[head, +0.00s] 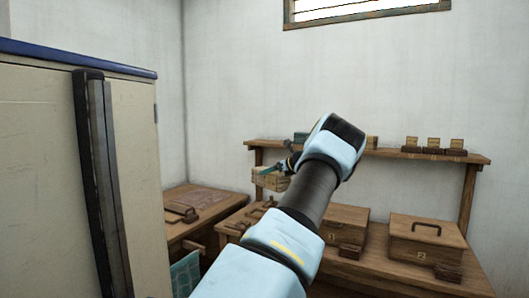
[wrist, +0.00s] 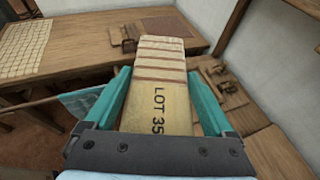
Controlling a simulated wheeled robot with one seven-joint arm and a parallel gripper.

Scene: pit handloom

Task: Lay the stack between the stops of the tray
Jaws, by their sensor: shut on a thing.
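My gripper (wrist: 160,85) is shut on a stack (wrist: 160,100), with one teal finger along each side. The stack is a pale wooden-looking block, marked "LOT 35" on its near part, with reddish-brown bands across its far part. In the head view my gripper (head: 287,166) holds the stack (head: 270,180) in the air above the benches, partly behind my arm. A small dark wooden piece (wrist: 129,40) shows on the bench just beyond the stack. I cannot pick out the tray or its stops for certain.
A left bench (head: 190,230) carries a wooden fitting (head: 181,212). The right bench (head: 400,275) carries lidded boxes (head: 428,237). A shelf (head: 400,154) with small blocks runs behind. A tall cabinet (head: 40,170) stands at left. A gridded sheet (wrist: 22,48) lies on the bench.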

